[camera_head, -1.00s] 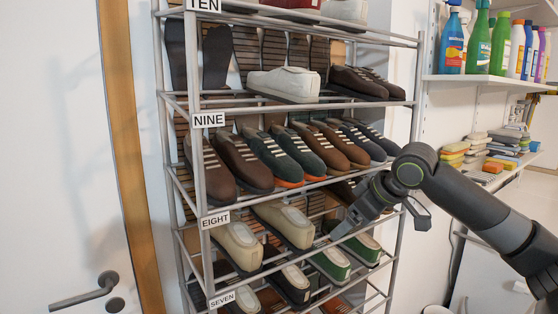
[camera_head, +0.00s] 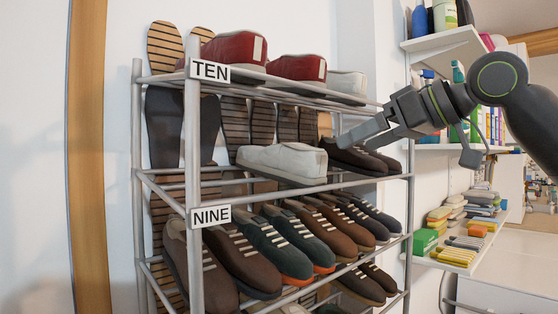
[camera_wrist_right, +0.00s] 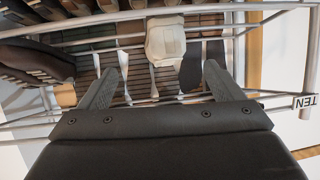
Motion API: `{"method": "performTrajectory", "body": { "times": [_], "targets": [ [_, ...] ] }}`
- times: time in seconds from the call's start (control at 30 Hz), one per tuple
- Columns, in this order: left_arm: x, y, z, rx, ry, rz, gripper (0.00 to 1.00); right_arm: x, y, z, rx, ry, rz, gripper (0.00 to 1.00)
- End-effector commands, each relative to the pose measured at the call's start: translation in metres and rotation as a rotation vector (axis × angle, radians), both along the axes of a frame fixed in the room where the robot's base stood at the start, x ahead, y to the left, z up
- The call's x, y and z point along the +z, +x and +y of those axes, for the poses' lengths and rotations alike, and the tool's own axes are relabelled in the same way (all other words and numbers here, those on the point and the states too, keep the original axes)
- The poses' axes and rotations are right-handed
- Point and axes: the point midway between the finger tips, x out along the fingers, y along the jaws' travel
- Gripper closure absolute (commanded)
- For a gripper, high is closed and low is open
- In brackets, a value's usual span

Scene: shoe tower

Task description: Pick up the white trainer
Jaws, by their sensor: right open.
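The white trainer (camera_head: 283,162) lies on the rack shelf between the TEN and NINE labels, left of a pair of dark brown shoes (camera_head: 355,158). My right gripper (camera_head: 405,154) is open and empty, to the right of the trainer and in front of the brown shoes. One finger reaches towards the trainer's right end; I cannot see contact. In the right wrist view the fingers of my gripper (camera_wrist_right: 158,68) are spread apart, and a white shoe (camera_wrist_right: 165,42) shows beyond the gap between them. My left gripper is not in view.
Red shoes (camera_head: 297,68) and another pale shoe (camera_head: 347,84) stand on the top shelf, close above. Several dark, green and brown shoes (camera_head: 290,240) fill the shelf below. The rack's front rails and right post (camera_head: 411,190) are near my arm. Wall shelves with bottles are at right.

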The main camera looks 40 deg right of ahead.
Motion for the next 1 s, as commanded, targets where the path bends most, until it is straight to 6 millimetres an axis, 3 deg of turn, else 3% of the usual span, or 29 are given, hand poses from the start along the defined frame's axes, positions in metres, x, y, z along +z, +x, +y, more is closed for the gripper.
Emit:
{"method": "performTrajectory", "body": {
  "times": [0.13,0.3,0.5,1.0],
  "targets": [
    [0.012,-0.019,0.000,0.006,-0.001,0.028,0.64,-0.011,0.031,0.006,0.002,0.000,0.008,0.13],
    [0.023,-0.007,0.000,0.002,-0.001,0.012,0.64,-0.021,0.056,0.011,0.000,-0.001,0.006,0.13],
    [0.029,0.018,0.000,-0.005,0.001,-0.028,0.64,-0.027,0.067,0.013,0.000,0.000,0.002,0.13],
    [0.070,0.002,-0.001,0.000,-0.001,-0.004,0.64,-0.039,0.107,0.026,-0.002,-0.002,0.007,0.13]
  ]
}}
